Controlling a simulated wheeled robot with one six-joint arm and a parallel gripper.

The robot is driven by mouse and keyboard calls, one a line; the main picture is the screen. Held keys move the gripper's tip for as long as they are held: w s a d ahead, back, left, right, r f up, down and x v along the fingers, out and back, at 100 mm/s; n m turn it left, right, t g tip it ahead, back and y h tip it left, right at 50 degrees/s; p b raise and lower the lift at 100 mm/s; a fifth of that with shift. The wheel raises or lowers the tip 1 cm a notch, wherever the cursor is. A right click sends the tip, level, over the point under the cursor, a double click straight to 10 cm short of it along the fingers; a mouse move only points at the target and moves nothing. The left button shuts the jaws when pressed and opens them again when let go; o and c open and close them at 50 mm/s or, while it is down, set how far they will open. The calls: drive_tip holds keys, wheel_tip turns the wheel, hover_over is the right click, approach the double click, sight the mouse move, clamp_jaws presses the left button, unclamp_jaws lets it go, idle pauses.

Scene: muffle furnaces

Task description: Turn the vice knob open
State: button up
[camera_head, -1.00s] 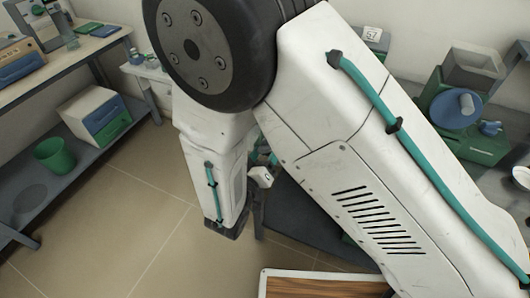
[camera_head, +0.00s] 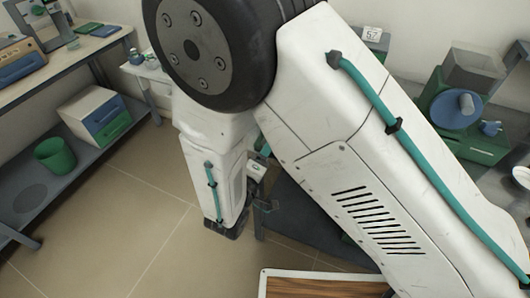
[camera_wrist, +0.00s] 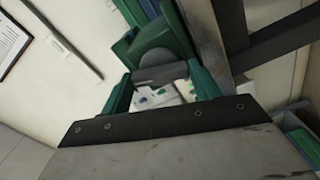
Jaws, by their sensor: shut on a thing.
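In the wrist view, my gripper (camera_wrist: 160,78) reaches toward a green vice-like body (camera_wrist: 127,44). Its two teal fingers stand either side of a dark grey crossbar and rounded grey part, which I take for the vice knob (camera_wrist: 157,57). The fingers are shut on this knob, one at each end of the bar. The exact contact is small and hard to make out. In the head view, my arm hides the knob and most of the gripper.
A green machine (camera_head: 470,145) with a blue round part stands at the right. A shelf with a white drawer box (camera_head: 92,112) and a green bin (camera_head: 55,156) is at the left. A wood-topped surface (camera_head: 320,287) lies at the bottom. Open tiled floor (camera_head: 130,220) lies at the left centre.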

drive_tip(key=shift+s+f+n, duration=0.1)
drive_tip(key=shift+n, duration=16.6)
drive_tip(key=o, duration=1)
